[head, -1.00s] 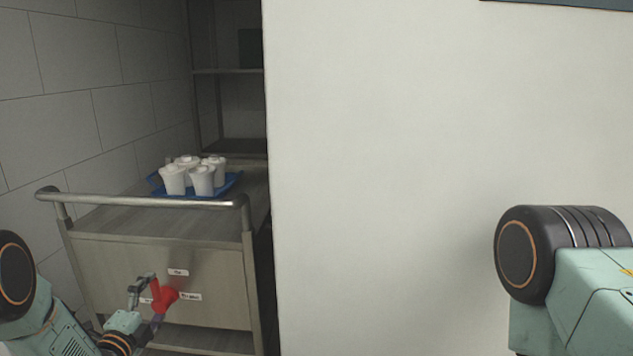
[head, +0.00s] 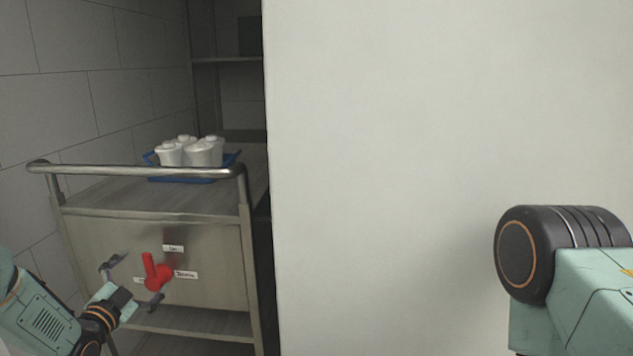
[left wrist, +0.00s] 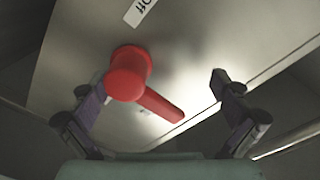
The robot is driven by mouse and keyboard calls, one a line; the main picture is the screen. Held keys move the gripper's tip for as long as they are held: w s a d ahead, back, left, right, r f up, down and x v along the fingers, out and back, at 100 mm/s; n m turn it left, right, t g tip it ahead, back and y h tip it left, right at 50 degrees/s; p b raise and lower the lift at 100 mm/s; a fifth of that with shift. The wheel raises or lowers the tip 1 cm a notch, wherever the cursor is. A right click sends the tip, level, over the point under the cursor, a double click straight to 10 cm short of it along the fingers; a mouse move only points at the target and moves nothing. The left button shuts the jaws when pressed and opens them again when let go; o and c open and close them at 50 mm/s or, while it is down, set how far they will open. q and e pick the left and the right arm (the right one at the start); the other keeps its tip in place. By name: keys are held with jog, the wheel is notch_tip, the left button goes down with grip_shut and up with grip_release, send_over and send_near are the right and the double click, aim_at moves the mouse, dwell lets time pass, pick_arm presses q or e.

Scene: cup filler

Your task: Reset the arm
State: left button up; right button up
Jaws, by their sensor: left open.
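My left gripper (head: 132,282) is open and empty in front of the cart's front panel, at the lower left of the head view. In the left wrist view its two fingers (left wrist: 158,108) are spread wide. A red handle (head: 155,272) on the panel shows just right of the gripper; in the left wrist view the red handle (left wrist: 128,74) lies ahead, between the fingers and nearer the left one, its lever pointing down right. I cannot tell whether a finger touches it. My right arm shows at the right edge; its gripper is out of view.
The metal cart (head: 205,200) has a top rail and a lower shelf. A blue tray (head: 185,180) with several white lidded cups (head: 202,153) stands on top. A tall shelf rack (head: 228,60) is behind. A pale wall (head: 400,150) fills the middle and right.

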pick_arm(q)
jog(key=n+b, duration=0.2)
jog(key=n, duration=0.1)
jog(key=f+n+b, duration=0.1)
jog(key=n+b, duration=0.2)
jog(key=a+f+n+b, duration=0.1)
jog(key=n+b, duration=0.1)
jog(key=shift+f+n+b, duration=0.25)
jog(key=shift+n+b, duration=0.1)
jog(key=shift+n, duration=0.05)
dwell(0.4)
